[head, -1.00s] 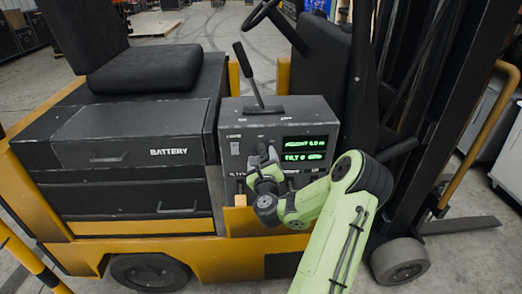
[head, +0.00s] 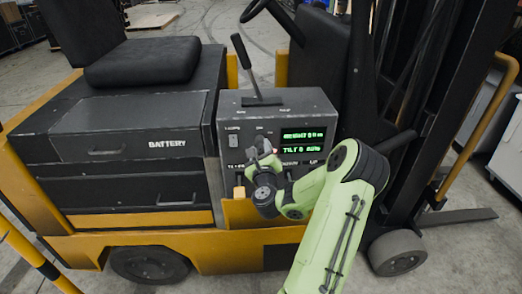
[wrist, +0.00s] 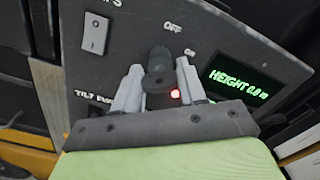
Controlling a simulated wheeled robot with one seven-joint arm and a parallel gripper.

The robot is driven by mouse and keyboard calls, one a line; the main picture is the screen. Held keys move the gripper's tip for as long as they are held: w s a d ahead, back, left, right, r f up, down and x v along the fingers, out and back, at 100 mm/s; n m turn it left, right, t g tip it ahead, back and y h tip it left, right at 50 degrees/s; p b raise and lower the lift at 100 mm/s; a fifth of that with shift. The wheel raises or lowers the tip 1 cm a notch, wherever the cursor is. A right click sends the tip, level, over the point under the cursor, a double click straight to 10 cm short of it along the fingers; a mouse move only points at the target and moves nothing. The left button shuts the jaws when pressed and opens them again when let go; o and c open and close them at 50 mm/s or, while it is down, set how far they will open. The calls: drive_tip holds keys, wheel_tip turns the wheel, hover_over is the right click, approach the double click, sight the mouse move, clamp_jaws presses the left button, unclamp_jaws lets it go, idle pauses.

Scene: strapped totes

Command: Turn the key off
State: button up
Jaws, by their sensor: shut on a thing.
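The dark key (wrist: 158,65) stands out from the grey control panel (wrist: 255,58) in the wrist view, near the printed words OFF and ON. Which of the two it points to I cannot tell. My gripper (wrist: 158,80) is shut on the key, one pale finger on each side of it. In the head view my gripper (head: 262,150) is at the front of the panel (head: 228,112), left of the green display, and hides the key there.
A green display (head: 303,141) shows height and tilt readings. A light rocker switch (wrist: 95,34) is left of the key, and a red light (wrist: 175,93) glows beside my gripper. A black lever (head: 245,68) rises from the panel top. The mast (head: 430,90) stands to the right.

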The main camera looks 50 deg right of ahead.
drive_tip(key=n, duration=0.5)
drive_tip(key=shift+n, duration=0.3)
drive_tip(key=n+b, duration=0.1)
drive_tip(key=n, duration=0.4)
drive_tip(key=shift+n, duration=0.4)
drive_tip(key=o, duration=1.1)
drive_tip(key=shift+c, duration=0.2)
